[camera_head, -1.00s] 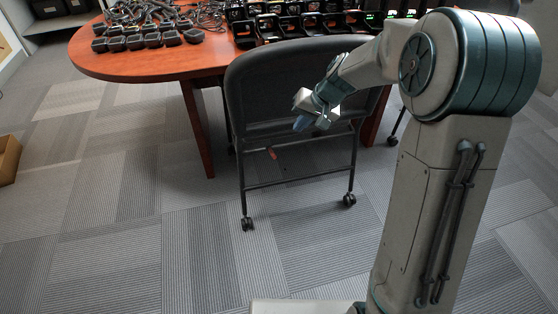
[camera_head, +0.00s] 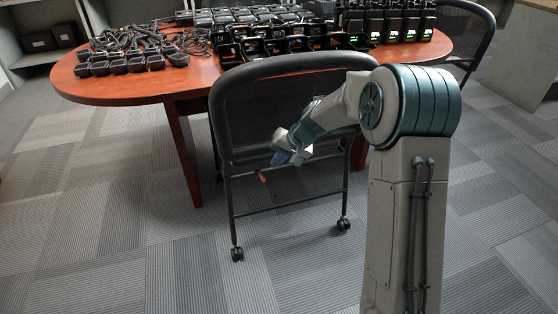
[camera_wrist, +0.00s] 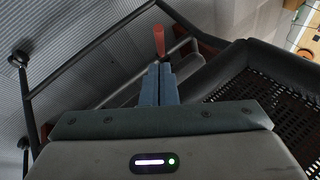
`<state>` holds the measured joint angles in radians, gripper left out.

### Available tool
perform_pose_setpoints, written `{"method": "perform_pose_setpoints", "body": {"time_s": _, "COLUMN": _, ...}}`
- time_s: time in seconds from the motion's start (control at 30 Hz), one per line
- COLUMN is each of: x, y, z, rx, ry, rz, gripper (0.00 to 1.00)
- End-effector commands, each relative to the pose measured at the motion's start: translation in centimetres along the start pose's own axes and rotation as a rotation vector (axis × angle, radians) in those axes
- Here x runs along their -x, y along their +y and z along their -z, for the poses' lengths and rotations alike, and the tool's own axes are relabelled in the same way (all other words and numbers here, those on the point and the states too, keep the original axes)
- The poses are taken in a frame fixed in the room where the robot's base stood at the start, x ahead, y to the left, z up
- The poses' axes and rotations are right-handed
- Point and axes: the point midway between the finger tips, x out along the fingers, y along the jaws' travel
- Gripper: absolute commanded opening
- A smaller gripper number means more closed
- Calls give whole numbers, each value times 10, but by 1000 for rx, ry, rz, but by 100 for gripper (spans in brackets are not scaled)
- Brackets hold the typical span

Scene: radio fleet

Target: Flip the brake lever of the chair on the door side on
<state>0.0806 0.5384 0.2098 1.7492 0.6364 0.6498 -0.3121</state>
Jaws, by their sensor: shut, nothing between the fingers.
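A black chair (camera_head: 222,130) on casters stands in front of the table, its backrest toward me. Its red brake lever (camera_head: 262,177) shows below the seat, left of the middle of the frame, and in the wrist view it is the red handle (camera_wrist: 159,40) just past the fingertips. My gripper (camera_head: 279,158) is in front of the chair's back, above and slightly right of the lever. In the wrist view the blue fingers (camera_wrist: 158,68) are together with nothing between them, pointing at the lever. Whether they touch it I cannot tell.
A reddish wooden table (camera_head: 120,90) behind the chair carries several rows of radios (camera_head: 290,43) and chargers. A second chair (camera_head: 478,45) stands at the right behind the table. The carpet (camera_head: 110,240) at the left front is clear.

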Motion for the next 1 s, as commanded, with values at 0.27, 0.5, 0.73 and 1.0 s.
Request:
{"method": "perform_pose_setpoints", "body": {"time_s": 0.27, "x": -51, "y": 2, "z": -1, "rx": 1, "ry": -2, "rz": 0, "gripper": 0}}
{"method": "perform_pose_setpoints", "body": {"time_s": 0.5, "x": -64, "y": 1, "z": 0, "rx": 1, "ry": 1, "rz": -1, "gripper": 0}}
{"method": "perform_pose_setpoints", "body": {"time_s": 0.73, "x": -64, "y": 0, "z": 0, "rx": 1, "ry": 1, "rz": 0, "gripper": 0}}
{"method": "perform_pose_setpoints", "body": {"time_s": 1.0, "x": -68, "y": -6, "z": 1, "rx": 10, "ry": -6, "rz": 2, "gripper": 0}}
